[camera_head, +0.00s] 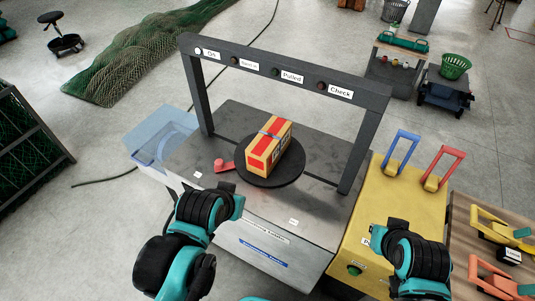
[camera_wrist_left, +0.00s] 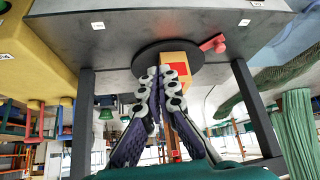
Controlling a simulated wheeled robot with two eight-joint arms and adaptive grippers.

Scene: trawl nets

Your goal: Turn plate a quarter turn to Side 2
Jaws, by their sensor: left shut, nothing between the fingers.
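The round black plate (camera_head: 290,172) lies on the grey table and carries a tan box (camera_head: 258,164) with red panels and a blue strap. A red knob on a short arm (camera_head: 225,165) sticks out at the plate's left edge. In the left wrist view the scene is upside down, with the plate (camera_wrist_left: 145,60), box (camera_wrist_left: 178,58) and red knob (camera_wrist_left: 215,43) beyond the fingers. My left gripper (camera_wrist_left: 164,72) is shut and empty in front of the plate; whether it touches is unclear. In the head view only my arms show, with no fingers visible.
A dark gantry (camera_head: 285,72) with labelled lamps spans the table (camera_head: 230,125). A yellow cabinet (camera_head: 400,200) with blue and red handles stands right, and a wooden bench (camera_head: 460,225) with tools beyond it. A pale blue bin (camera_head: 160,135) is at left.

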